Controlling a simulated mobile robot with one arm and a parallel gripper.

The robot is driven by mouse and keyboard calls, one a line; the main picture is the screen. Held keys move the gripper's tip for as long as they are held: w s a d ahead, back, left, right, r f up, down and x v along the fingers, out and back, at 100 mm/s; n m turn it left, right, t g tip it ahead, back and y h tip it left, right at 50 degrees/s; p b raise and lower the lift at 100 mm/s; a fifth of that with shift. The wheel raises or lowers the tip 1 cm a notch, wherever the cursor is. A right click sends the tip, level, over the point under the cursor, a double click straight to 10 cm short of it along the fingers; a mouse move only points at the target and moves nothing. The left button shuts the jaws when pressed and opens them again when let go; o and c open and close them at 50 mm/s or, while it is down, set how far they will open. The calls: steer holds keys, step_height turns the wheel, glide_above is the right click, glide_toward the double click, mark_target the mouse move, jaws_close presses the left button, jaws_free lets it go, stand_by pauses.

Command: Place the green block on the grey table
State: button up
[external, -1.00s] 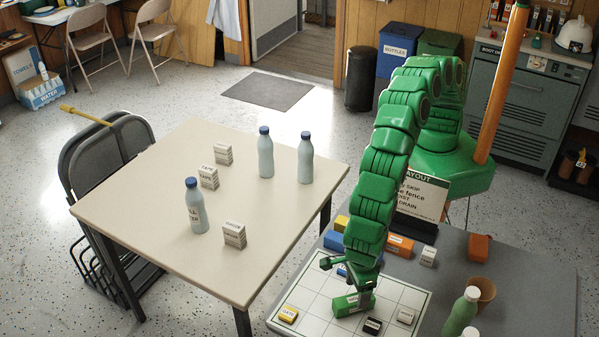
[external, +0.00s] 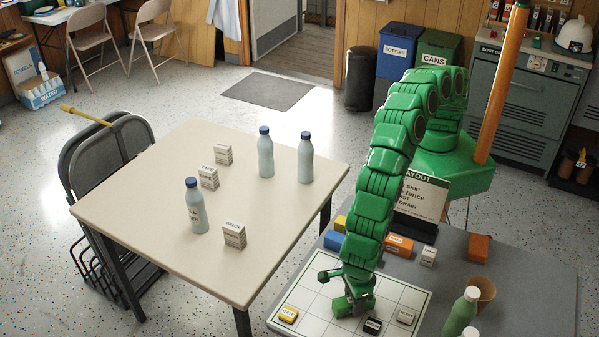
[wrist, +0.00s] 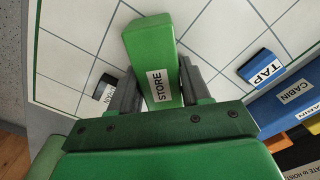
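The green block (wrist: 152,50), labelled STORE, is on the white gridded board on the grey table (external: 520,280). In the external view the block (external: 342,307) shows partly from behind my gripper (external: 358,295). In the wrist view my gripper (wrist: 160,80) has one finger on each side of the block, close to its sides. I cannot tell whether the fingers press on it or leave a small gap. No clear gap shows between the block and the board.
On the board are a yellow block (external: 288,315), a black block (external: 372,325), a white block (external: 406,316) and a blue TAP block (wrist: 262,67). Green bottles (external: 462,312) and a brown cup (external: 482,291) stand to the right. A beige table (external: 150,215) is left.

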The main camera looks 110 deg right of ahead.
steer(key=c, duration=0.5)
steer(key=shift+r, duration=0.1)
steer(key=shift+r, duration=0.25)
steer(key=s+d+r, duration=0.3)
steer(key=r, duration=0.1)
steer(key=s+d+r, duration=0.3)
steer(key=s+r, duration=0.1)
steer(key=s+d+r, duration=0.3)
steer(key=r, duration=0.1)
steer(key=shift+s+r, duration=0.2)
steer(key=shift+s, duration=0.05)
